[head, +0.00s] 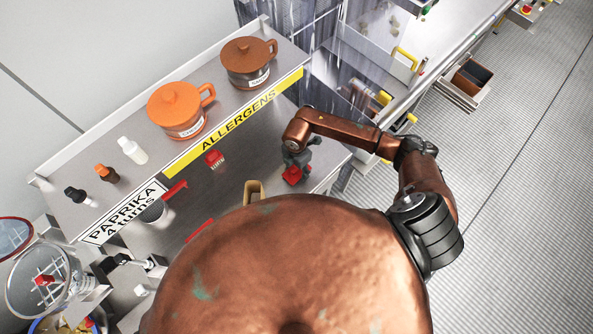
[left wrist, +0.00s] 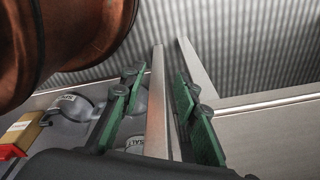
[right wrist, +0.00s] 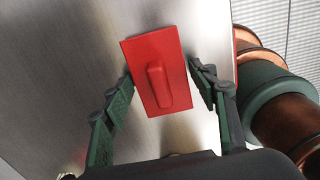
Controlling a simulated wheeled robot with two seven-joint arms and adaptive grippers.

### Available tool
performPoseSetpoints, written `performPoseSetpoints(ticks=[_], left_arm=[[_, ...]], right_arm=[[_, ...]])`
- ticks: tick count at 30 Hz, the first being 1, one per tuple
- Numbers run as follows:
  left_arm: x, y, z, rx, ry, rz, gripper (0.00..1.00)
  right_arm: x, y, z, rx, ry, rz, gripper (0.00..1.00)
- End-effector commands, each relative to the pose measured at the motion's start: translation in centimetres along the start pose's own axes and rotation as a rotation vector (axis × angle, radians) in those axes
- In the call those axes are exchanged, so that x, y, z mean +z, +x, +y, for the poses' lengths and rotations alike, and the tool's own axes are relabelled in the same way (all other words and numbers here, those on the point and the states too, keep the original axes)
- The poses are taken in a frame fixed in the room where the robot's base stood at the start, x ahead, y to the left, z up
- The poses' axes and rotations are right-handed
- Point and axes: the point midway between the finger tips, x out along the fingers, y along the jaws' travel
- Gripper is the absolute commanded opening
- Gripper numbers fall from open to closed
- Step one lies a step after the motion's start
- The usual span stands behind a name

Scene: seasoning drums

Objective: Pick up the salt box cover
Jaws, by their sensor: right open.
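A flat red cover (right wrist: 157,68) with a raised bar handle lies on the steel surface in the right wrist view. It also shows in the head view (head: 291,175), below my right gripper (head: 298,157). No lettering shows on it, so I cannot tell whether it is the salt one. My right gripper (right wrist: 161,80) is open, its green-padded fingers on either side of the cover; I cannot tell if they touch it. My left gripper (left wrist: 158,100) is open and empty in the left wrist view. Behind it, a grey container carries a SALT label (left wrist: 143,143).
Two orange-brown lidded pots (head: 179,110) (head: 248,62) and several small bottles (head: 133,150) stand on the upper shelf. Other red pieces (head: 214,158) (head: 174,190) lie below the yellow ALLERGENS strip (head: 234,122). A wire-basket vessel (head: 43,278) stands at lower left.

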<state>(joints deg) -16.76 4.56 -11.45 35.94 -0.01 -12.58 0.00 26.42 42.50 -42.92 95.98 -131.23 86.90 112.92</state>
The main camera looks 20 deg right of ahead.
Motion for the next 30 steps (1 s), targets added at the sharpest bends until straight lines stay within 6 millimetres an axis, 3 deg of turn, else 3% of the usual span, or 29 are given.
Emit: performPoseSetpoints(ticks=[17,30], left_arm=[[1.5,0.0,0.1,0.001,-0.003,-0.019,0.29],[1.3,0.5,0.1,0.001,-0.002,-0.017,0.29]], right_arm=[[0.1,-0.1,0.0,0.0,0.002,0.0,0.16],[0.1,-1.2,0.1,0.003,0.002,0.0,0.16]])
